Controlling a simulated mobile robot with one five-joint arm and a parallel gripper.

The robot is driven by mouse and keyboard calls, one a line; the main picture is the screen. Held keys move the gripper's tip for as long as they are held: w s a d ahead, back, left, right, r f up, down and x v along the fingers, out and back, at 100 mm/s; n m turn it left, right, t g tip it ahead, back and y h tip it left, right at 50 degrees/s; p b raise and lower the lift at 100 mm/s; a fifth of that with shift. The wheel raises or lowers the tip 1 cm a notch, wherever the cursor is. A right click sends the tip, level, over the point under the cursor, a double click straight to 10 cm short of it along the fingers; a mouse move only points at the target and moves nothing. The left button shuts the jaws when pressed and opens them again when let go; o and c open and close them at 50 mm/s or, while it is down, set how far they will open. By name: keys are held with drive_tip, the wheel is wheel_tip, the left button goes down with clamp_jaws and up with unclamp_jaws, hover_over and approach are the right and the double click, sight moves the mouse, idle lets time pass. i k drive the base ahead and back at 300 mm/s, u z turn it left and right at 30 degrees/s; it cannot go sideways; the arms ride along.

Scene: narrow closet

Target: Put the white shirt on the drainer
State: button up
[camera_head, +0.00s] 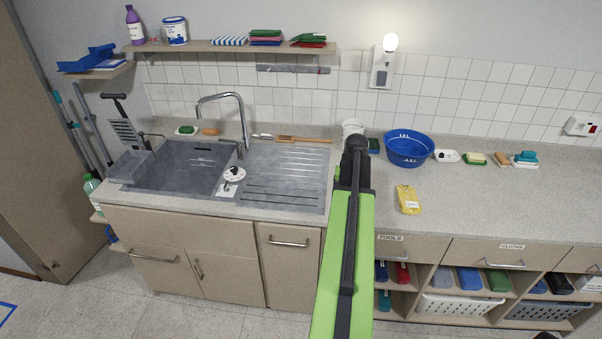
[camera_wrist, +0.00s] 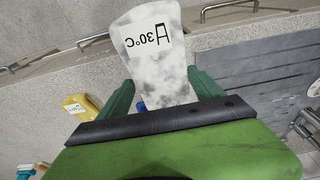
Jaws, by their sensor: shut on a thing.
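In the head view my arm hides the held cloth. The drainer (camera_head: 287,165) is the grey grooved metal board right of the sink basin. It also shows at the right of the wrist view (camera_wrist: 237,75), to the side of my gripper and apart from the shirt.
A yellow cloth (camera_head: 408,199) lies on the counter (camera_head: 470,205) to the right. A blue basin (camera_head: 408,150) and a white container (camera_head: 352,127) stand behind. A strainer-like fitting (camera_head: 232,175) sits between the sink basin (camera_head: 185,165) and the drainer. The drainer's grooves look clear.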

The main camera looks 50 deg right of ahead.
sight(287, 184)
drive_tip(key=u, duration=0.05)
drive_tip(key=i, duration=1)
drive_tip(key=z, duration=0.05)
